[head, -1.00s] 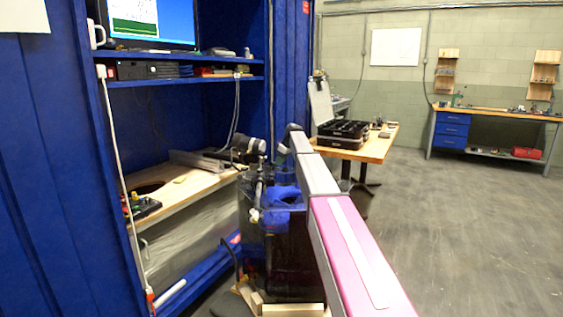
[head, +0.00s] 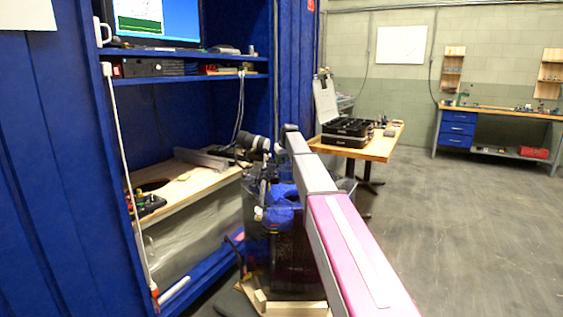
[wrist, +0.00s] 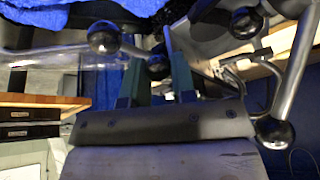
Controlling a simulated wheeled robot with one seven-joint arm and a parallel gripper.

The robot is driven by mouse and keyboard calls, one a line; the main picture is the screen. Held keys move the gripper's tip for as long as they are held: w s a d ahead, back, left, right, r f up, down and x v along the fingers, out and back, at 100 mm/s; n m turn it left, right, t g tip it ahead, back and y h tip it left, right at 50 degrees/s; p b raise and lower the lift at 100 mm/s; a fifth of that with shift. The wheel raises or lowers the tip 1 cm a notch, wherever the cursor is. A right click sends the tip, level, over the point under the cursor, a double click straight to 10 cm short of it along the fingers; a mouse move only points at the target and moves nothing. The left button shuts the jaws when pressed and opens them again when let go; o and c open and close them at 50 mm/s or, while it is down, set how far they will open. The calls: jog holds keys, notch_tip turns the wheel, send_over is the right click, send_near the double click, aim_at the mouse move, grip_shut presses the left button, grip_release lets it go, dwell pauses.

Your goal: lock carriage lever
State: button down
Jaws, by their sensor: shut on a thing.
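In the wrist view my gripper (wrist: 158,78) points up into the picture, with its two dark green fingers on either side of a black ball knob. The gripper is shut on this lever knob (wrist: 158,66); the rod behind it is mostly hidden. Other black ball knobs on metal rods stand around it: one at upper left (wrist: 103,38), one at upper right (wrist: 245,22) and one at lower right (wrist: 274,132). I cannot tell the lever's locked state.
A blue cabinet (head: 60,150) with a wooden shelf (head: 190,185) stands left of the tank. Wooden pieces (head: 285,307) lie at the tank's foot. A wooden table (head: 380,148) with a black case (head: 347,131) stands behind. The floor at right is clear.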

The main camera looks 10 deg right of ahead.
dwell(0.3)
jog(key=c, duration=1.1)
grip_release()
jog(key=v, duration=1)
jog(key=shift+s+r, duration=0.15)
jog(key=shift+r, duration=0.25)
